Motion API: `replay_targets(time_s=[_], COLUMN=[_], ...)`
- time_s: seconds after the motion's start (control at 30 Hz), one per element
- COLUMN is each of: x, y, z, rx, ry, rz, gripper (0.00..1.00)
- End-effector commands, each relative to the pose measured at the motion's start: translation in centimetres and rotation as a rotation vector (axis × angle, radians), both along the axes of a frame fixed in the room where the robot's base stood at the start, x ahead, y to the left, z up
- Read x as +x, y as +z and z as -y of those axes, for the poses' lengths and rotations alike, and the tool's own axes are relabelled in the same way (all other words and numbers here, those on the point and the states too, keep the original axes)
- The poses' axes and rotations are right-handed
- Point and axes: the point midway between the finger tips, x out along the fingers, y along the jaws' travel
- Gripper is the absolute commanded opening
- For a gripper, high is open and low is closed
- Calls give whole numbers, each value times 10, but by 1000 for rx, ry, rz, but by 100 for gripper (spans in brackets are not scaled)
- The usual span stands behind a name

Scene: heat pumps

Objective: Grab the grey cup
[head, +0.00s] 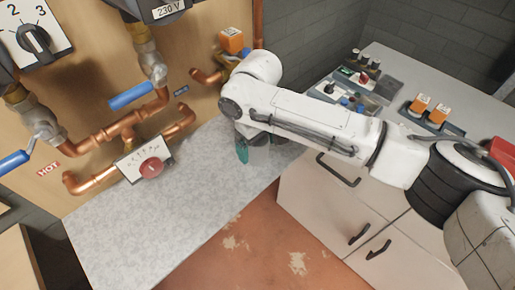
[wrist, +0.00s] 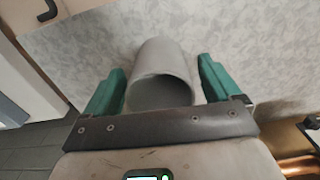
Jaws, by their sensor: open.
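The grey cup (wrist: 164,57) shows in the wrist view as a plain grey cylinder with its round opening facing the camera. It is between the two green fingers of my gripper (wrist: 161,68). The fingers are open, one on each side of the cup, with a visible gap at both sides. The lower part of the cup's opening is cut off by the dark gripper bar. In the head view my gripper (head: 245,152) is low over the grey worktop, mostly hidden under my arm, and the cup cannot be clearly made out there.
The speckled worktop (head: 150,225) is clear to the left. Copper pipes (head: 105,135) with blue-handled valves and a red-knobbed gauge plate (head: 147,160) line the wooden wall. White cabinets (head: 340,205) with black handles stand to the right, with trays of parts (head: 355,85) on top.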

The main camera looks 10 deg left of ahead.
Motion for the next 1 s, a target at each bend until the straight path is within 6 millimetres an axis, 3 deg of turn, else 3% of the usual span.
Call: replay_targets(time_s=[0.17,0.77,1.0], x=[0,0,0], y=[0,0,1], z=[0,0,0], rx=[0,1,1], ry=[0,0,0], rz=[0,1,1], gripper=[90,34,33])
